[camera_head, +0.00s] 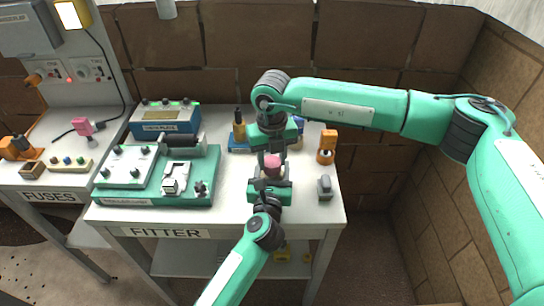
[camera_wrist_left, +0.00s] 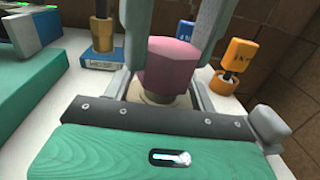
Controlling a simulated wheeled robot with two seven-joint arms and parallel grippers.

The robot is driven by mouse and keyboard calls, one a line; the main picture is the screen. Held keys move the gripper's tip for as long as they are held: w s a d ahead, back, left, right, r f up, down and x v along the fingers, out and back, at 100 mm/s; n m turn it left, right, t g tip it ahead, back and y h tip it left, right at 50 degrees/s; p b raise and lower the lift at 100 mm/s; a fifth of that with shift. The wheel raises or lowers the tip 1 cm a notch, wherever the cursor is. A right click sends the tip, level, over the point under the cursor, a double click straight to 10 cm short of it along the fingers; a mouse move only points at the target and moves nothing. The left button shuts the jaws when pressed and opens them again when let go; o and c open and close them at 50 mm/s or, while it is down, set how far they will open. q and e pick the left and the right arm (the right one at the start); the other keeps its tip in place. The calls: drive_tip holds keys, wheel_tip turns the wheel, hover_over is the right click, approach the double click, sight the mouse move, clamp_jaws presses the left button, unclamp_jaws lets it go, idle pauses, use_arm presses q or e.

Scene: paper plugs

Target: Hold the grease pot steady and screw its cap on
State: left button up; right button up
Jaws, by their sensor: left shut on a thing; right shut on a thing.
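The pink, faceted cap (camera_head: 272,161) is upright on top of the grease pot, and it also shows in the left wrist view (camera_wrist_left: 168,65). The pot's beige body (camera_wrist_left: 160,98) shows only as a narrow band below the cap; the rest is hidden by my left gripper. My left gripper (camera_head: 271,178) comes from the table's front and is shut on the pot, a finger on each side. My right gripper (camera_head: 271,151) reaches down from above and is shut on the cap. I cannot tell how far the cap sits on the thread.
A blue block with a brass fitting (camera_head: 239,138) is behind. An orange tool (camera_head: 327,145) and a small grey block (camera_head: 325,187) stand to the right, near the table's edge.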

drive_tip(key=shift+f, duration=0.6)
use_arm(q)
clamp_jaws()
use_arm(e)
drive_tip(key=m, duration=0.4)
drive_tip(key=shift+m, duration=0.4)
drive_tip(key=m, duration=1.2)
drive_tip(key=shift+m, duration=0.4)
drive_tip(key=m, duration=0.5)
drive_tip(key=o, duration=1)
drive_tip(key=shift+c, duration=0.2)
